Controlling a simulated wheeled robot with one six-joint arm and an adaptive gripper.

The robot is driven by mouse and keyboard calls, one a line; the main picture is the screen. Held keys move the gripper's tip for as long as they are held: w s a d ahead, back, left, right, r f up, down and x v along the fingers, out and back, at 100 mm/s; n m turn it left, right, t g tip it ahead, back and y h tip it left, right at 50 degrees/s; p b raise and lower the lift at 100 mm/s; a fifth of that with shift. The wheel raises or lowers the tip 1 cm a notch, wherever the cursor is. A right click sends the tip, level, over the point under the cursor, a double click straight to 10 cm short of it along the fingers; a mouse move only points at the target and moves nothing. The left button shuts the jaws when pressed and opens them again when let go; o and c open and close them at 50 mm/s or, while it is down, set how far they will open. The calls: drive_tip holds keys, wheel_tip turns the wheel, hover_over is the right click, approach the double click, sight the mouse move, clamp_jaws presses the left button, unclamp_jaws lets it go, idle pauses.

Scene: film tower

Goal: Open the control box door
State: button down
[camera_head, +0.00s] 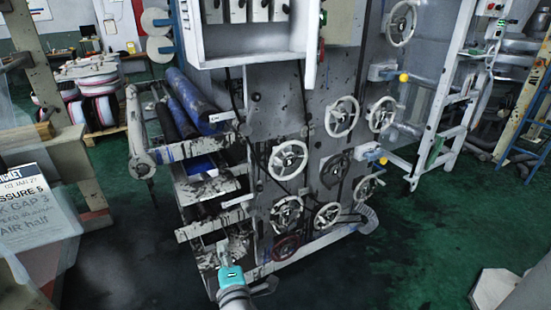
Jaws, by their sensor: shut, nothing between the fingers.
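The white control box (250,50) is mounted at the top centre of the machine, cut off by the top edge of the picture. Its front is open to view, with several grey switch units (255,10) inside. A narrow white panel (312,45) stands at its right edge, seen nearly edge-on; it looks like the door, swung outward. No handle can be made out. My gripper (223,249) is low at the bottom centre, in front of the machine's lower left part, well below the box. It is shut and empty.
Several handwheels (288,160) cover the machine's front. Blue rollers (195,98) and a white arm (137,130) jut out on its left. A white ladder frame (452,105) stands to the right.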

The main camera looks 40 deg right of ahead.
drive_tip(key=w+d+r+m+g+h, duration=0.15)
drive_tip(key=w+r+h, duration=0.25)
drive_tip(key=r, duration=0.7)
drive_tip(key=w+d+r+m+g+h, duration=0.1)
drive_tip(key=w+d+r+g+h, duration=0.2)
drive_tip(key=r, duration=0.8)
drive_tip(key=s+d+r+m+g+h, duration=0.1)
drive_tip(key=s+r+m+g+h, duration=0.2)
drive_tip(key=r, duration=0.7)
drive_tip(key=s+d+r+m+g, duration=0.2)
drive_tip(key=r+m+g, duration=0.15)
drive_tip(key=r, duration=0.65)
drive_tip(key=s+d, duration=0.1)
drive_tip(key=d, duration=1)
drive_tip(key=shift+s+f+n+g, duration=0.25)
drive_tip(key=shift+s+n+g, duration=0.05)
drive_tip(key=shift+s+g, duration=0.1)
